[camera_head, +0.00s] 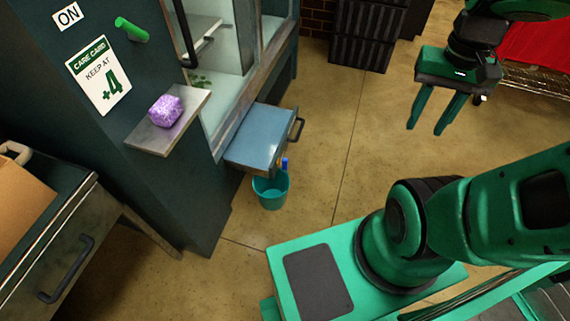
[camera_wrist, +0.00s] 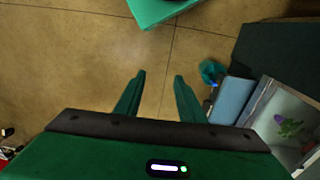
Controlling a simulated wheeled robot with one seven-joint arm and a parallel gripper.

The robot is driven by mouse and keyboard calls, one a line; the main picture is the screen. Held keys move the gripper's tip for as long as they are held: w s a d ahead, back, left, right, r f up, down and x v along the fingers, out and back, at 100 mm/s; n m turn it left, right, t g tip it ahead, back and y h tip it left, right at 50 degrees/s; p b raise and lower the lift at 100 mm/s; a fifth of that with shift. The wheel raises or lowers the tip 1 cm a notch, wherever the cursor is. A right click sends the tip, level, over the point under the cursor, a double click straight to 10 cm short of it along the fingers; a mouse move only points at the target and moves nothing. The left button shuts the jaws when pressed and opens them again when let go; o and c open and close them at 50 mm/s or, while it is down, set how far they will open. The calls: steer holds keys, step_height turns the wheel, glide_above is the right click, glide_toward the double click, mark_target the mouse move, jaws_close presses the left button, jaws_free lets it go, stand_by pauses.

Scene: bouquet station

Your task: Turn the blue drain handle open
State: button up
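My gripper (camera_head: 424,131) is open and empty in the air, well to the right of the handle. Its two fingers (camera_wrist: 158,75) also show apart in the wrist view.
A shelf (camera_head: 155,142) with a purple block (camera_head: 165,111) juts out above left of the drawer. A green lever (camera_head: 131,29) and care card (camera_head: 99,75) are on the dark cabinet. Dark crates (camera_head: 366,35) stand at the back. The floor between gripper and drawer is clear.

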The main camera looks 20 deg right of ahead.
steer(key=w+d+f+m+h, duration=0.1)
steer(key=w+f+m, duration=0.15)
steer(key=w, duration=0.35)
steer(key=w+d+f+m, duration=0.1)
steer(key=w+d+f, duration=0.1)
steer(key=w+f, duration=0.35)
steer(key=m+t+y, duration=0.3)
steer(key=m+y, duration=0.2)
steer(key=m, duration=1)
glide_toward(285, 163)
steer(key=w+f, duration=0.1)
steer(key=f, duration=0.1)
steer(key=x, duration=0.9)
steer(key=shift+w+d+f, duration=0.15)
steer(key=shift+w+f, duration=0.05)
steer(key=shift+f, duration=0.15)
jaws_close()
